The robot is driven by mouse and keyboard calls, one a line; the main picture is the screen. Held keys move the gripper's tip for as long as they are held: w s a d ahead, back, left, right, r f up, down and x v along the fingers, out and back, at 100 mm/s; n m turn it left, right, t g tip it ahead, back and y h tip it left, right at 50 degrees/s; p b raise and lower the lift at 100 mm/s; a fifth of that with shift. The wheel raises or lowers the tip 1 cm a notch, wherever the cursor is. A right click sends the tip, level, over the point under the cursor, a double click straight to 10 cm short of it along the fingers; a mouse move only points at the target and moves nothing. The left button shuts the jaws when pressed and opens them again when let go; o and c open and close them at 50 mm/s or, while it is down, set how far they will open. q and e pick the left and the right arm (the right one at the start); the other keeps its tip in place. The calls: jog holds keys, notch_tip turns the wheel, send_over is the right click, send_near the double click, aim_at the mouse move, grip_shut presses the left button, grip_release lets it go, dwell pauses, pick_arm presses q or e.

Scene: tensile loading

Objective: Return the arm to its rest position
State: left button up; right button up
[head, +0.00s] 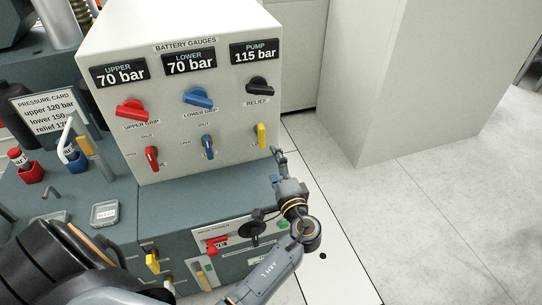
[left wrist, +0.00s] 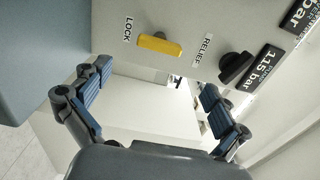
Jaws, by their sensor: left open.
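My left arm (head: 267,277) reaches in from the bottom of the head view. Its left gripper (head: 279,156) is beside the right edge of the white gauge panel (head: 205,112), just below and right of the yellow lock lever (head: 262,135). In the left wrist view the left gripper (left wrist: 154,82) has its two fingers wide apart with nothing between them. The yellow lever (left wrist: 160,45) and black relief knob (left wrist: 235,68) are beyond the fingertips in that view. My right gripper is not in view.
The panel reads upper 70, lower 70 and pump 115 bar. A red knob (head: 132,110) and a blue knob (head: 198,97) are on it. A grey-green base (head: 200,200) with a red switch (head: 216,244) stands below. Open floor (head: 430,220) lies right.

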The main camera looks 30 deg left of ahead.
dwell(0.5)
